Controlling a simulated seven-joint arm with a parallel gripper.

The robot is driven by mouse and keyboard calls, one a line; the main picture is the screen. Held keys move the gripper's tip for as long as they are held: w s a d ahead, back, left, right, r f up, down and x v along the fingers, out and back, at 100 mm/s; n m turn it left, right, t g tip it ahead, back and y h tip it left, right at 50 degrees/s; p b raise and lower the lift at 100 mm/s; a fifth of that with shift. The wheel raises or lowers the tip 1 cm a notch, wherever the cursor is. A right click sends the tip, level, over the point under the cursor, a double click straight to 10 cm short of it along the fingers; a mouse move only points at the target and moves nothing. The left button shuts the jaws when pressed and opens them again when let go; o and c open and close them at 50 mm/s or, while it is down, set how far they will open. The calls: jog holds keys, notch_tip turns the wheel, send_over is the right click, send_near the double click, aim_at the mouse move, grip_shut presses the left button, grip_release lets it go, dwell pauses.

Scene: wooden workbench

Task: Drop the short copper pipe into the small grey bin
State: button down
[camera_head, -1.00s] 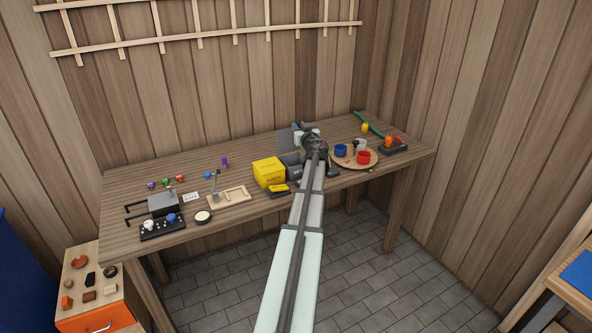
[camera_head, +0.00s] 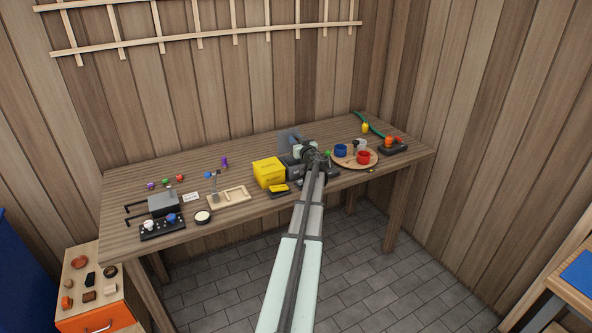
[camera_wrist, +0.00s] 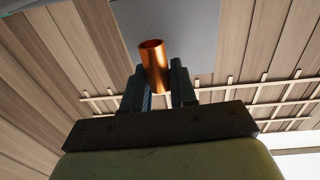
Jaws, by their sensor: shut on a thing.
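The short copper pipe (camera_wrist: 152,62) is held between the two dark fingers of my gripper (camera_wrist: 158,84) in the wrist view. Its open round end shows and it stands out past the fingertips. In the head view my gripper is mostly hidden behind my own wrist, above the middle of the bench, and the pipe cannot be made out. A dark grey box-like thing (camera_head: 290,166) sits right of the yellow box, partly covered by my arm; it may be the small grey bin, but its opening cannot be seen.
A yellow box (camera_head: 268,173) stands left of my wrist. A grey upright panel (camera_head: 288,141) is behind it. A round wooden board (camera_head: 343,161) with cups lies to the right. A beige tray (camera_head: 236,195) and a grey block (camera_head: 163,204) are on the left of the bench.

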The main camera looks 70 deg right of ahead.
jog(key=shift+f, duration=0.15)
jog(key=c, duration=0.8)
grip_release()
jog(key=v, duration=1.4)
jog(key=shift+d+n, duration=0.1)
jog(key=shift+n, duration=0.2)
